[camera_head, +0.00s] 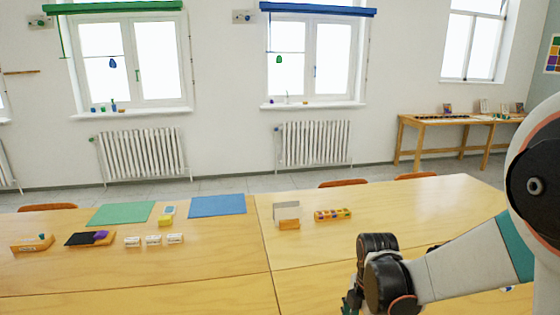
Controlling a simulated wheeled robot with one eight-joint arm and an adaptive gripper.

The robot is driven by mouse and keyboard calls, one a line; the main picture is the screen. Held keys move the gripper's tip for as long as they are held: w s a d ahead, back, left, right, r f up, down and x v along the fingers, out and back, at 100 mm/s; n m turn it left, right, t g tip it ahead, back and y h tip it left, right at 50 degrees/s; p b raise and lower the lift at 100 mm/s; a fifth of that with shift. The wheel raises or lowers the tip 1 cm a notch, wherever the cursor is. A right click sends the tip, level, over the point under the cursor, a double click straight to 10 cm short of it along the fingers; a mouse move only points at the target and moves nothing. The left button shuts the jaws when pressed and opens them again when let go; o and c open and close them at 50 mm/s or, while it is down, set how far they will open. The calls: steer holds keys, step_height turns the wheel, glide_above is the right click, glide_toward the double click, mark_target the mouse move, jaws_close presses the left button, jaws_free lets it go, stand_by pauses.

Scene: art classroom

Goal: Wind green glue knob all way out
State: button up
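I cannot make out a glue stick with a green knob for certain. A small wooden holder (32,244) with a tiny blue and green item on it stands at the left of the table, too small to read. My gripper (350,303) shows only in part at the bottom edge, below the dark wrist joint, with a bit of green on it. Its fingertips are cut off or hidden, so I cannot tell whether it is open or holds anything. It is well to the right of the wooden holder.
On the wooden table (190,290) are a green mat (122,214), a blue mat (217,206), a black pad (82,239) with a purple block, small white boxes (153,240), a white holder (286,215) and a coloured tray (333,215). The front left table area is clear.

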stand_by(0.4)
steer(key=n, duration=0.5)
steer(key=shift+n, duration=0.3)
steer(key=n, duration=0.6)
steer(key=shift+b, duration=0.35)
steer(key=c, duration=1.5)
steer(key=shift+c, duration=0.2)
